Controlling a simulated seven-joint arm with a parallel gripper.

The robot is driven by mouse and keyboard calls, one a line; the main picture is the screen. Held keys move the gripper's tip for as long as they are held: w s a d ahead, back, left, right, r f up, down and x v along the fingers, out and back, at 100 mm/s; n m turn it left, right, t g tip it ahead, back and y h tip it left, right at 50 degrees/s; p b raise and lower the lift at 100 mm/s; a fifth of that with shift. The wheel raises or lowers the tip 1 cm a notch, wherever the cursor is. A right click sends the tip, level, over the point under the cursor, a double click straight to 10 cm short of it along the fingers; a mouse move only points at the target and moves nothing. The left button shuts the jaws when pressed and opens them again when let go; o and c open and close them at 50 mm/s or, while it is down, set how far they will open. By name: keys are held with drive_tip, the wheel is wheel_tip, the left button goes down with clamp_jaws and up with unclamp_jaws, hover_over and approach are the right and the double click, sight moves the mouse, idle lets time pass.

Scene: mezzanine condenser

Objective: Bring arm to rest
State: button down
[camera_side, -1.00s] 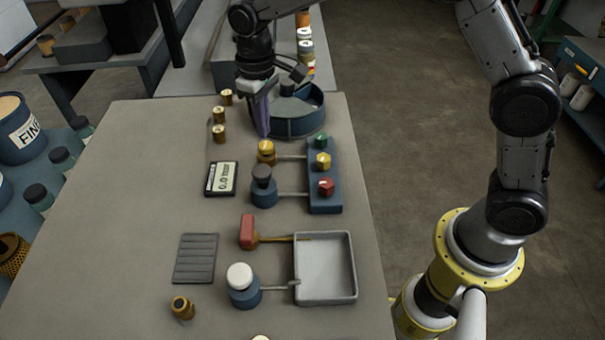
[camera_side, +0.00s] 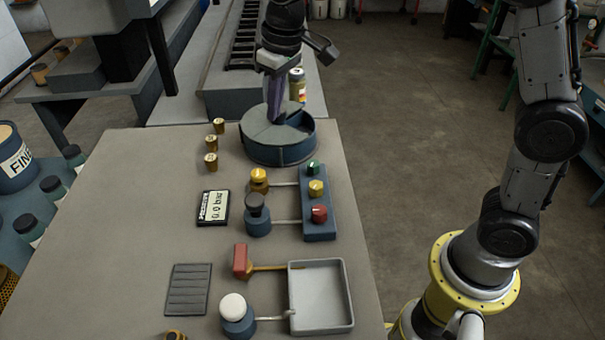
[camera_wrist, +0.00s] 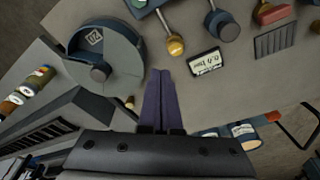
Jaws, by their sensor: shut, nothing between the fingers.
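My gripper (camera_side: 274,118) points down at the far end of the grey table (camera_side: 130,230). Its dark purple fingers are shut together with nothing between them. In the side view the fingertips overlap the round blue container (camera_side: 278,153); I cannot tell whether they touch it. In the wrist view my gripper (camera_wrist: 161,74) shows the two fingers side by side, to the right of the container (camera_wrist: 122,64).
Near the container are brass cylinders (camera_side: 211,161), a pressure display (camera_side: 214,207) reading 0.0 bar, and a panel of coloured knobs (camera_side: 318,205). The table's left middle is clear.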

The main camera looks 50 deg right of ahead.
drive_tip(key=s+d+r+m+t, duration=0.15)
drive_tip(key=s+d+r, duration=0.25)
drive_tip(key=s, duration=0.4)
drive_tip(key=s+d+r+t, duration=0.2)
drive_tip(key=s+d+r, duration=0.1)
drive_tip(key=s, duration=0.5)
drive_tip(key=s+d+f, duration=0.1)
drive_tip(key=s+f, duration=0.6)
drive_tip(key=s, duration=0.3)
drive_tip(key=shift+s+d+m, duration=0.3)
drive_tip(key=shift+m, duration=0.05)
